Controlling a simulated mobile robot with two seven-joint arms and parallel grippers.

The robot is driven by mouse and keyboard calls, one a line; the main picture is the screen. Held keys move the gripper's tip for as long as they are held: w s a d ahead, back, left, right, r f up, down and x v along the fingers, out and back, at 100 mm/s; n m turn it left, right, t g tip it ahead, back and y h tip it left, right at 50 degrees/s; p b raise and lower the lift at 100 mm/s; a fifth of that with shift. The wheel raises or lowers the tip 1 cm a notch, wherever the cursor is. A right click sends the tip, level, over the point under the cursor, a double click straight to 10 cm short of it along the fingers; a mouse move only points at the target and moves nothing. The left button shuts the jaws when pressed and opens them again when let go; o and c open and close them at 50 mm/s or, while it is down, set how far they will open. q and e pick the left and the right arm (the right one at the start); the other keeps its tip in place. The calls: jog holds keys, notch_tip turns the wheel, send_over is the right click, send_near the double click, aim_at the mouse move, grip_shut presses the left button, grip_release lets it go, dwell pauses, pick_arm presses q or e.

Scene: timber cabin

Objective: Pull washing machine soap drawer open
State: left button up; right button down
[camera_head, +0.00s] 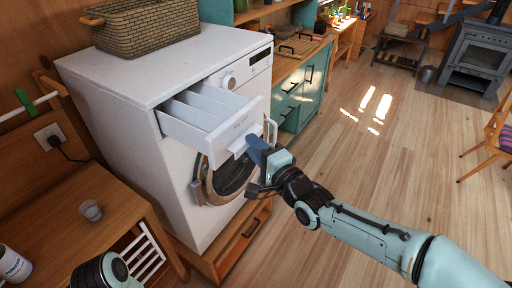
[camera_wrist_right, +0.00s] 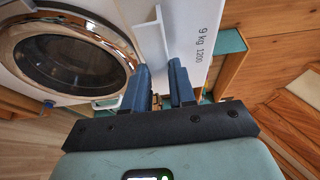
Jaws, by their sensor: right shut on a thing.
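The white washing machine (camera_head: 115,110) stands against the timber wall. Its soap drawer (camera_head: 205,140) is pulled out at the upper left of the front, with its open compartments showing. My right gripper (camera_head: 256,150) is at the lower part of the drawer front, its blue fingers shut on the drawer's handle. In the right wrist view, the two fingers (camera_wrist_right: 160,88) stand on either side of a white part, and the round door (camera_wrist_right: 70,60) is at left. The fingers hide part of the grip. My left gripper is not in view; only part of my left arm shows at the bottom left.
A wicker basket (camera_head: 150,28) sits on the machine. A wooden table (camera_head: 60,215) with a glass (camera_head: 91,210) and a white can (camera_head: 14,264) is at left. Teal cabinets (camera_head: 300,95) stand to the right of the machine. The wooden floor (camera_head: 400,140) at right is largely clear.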

jog(key=shift+f, duration=0.4)
jog(key=c, duration=1)
grip_release()
jog(key=shift+a, duration=0.1)
jog(key=shift+r, duration=0.15)
jog(key=v, duration=1.3)
jog(key=shift+s, duration=0.1)
